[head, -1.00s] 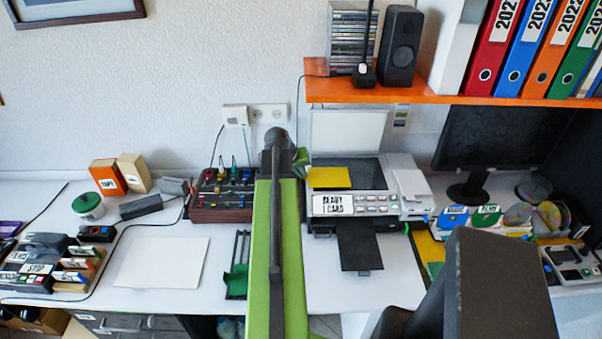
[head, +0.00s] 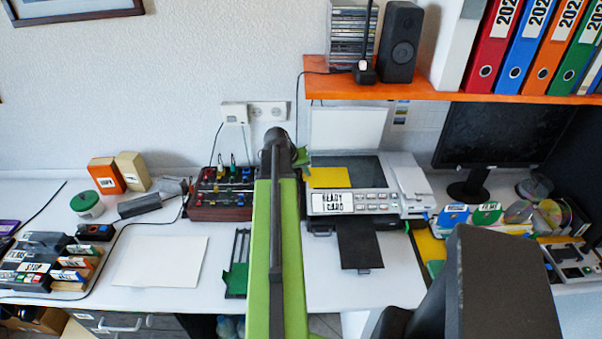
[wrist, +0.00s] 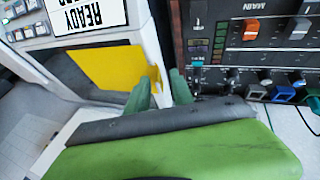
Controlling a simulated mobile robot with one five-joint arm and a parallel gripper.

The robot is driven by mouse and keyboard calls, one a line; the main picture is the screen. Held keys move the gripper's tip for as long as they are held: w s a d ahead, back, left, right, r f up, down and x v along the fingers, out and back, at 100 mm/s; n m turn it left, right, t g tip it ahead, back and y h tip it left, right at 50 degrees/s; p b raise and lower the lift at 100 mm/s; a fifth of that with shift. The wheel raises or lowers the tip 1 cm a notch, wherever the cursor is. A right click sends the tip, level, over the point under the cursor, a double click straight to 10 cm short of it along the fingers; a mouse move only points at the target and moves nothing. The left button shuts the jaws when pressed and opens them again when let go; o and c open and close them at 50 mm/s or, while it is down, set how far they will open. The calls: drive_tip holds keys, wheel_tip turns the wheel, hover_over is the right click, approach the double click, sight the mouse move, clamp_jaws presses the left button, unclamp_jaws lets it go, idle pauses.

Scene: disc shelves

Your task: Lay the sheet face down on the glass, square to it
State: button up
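The yellow sheet (head: 330,178) lies over the front left part of the dark scanner glass (head: 362,168), its left end close to the glass's left edge. In the wrist view the sheet (wrist: 100,68) shows plain yellow, with a small notched end by my fingers. My gripper (wrist: 162,90) has its two green fingers apart, with a gap between them. The left finger overlaps the sheet's end in the picture; I cannot tell whether it touches. In the head view my gripper (head: 303,157) is mostly hidden behind my arm, just left of the scanner.
The scanner's white lid (head: 348,130) stands open behind the glass. Its display (head: 332,203) reads "READY 1 CARD". A mixer with knobs (head: 222,192) stands close on the left. The orange shelf (head: 440,90) hangs above. A white board (head: 160,262) lies on the desk.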

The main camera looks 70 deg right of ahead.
drive_tip(key=shift+r, duration=0.1)
drive_tip(key=p+v, duration=1.5)
drive_tip(key=v, duration=0.2)
drive_tip(key=shift+a+r, duration=0.1)
drive_tip(key=shift+a, duration=0.05)
